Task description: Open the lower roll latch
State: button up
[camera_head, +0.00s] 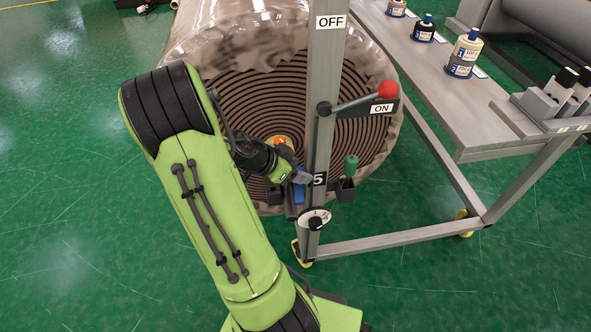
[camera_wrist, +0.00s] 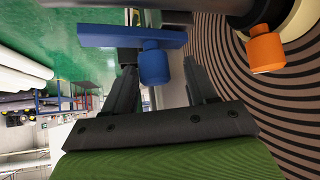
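A blue latch (camera_wrist: 120,36), a flat bar with a round blue knob (camera_wrist: 154,66), shows in the wrist view. In the head view the blue part (camera_head: 298,193) is low in front of the roll, beside the post. An orange knob (camera_wrist: 265,52) is to its right in the wrist view; an orange part (camera_head: 284,142) shows higher up in the head view. My gripper (camera_wrist: 158,78) is open, its dark fingers either side of the blue knob, with gaps visible. Whether the knob is at fingertip depth is unclear. In the head view my arm and the post partly hide this area.
A wrapped roll (camera_head: 235,88) stands behind a grey post (camera_head: 323,110). The post carries OFF and ON labels and a red-knobbed lever (camera_head: 387,90) at ON. A green handle (camera_head: 351,165) is right of it. A bench (camera_head: 440,85) with bottles is further right. Green floor is open left.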

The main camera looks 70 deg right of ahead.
jog(key=shift+a, duration=0.1)
jog(key=p+v, duration=0.4)
jog(key=v, duration=1.1)
jog(key=shift+w+a+r+p, duration=0.15)
jog(key=shift+a+r+p, duration=0.05)
jog(key=shift+r+p, duration=0.15)
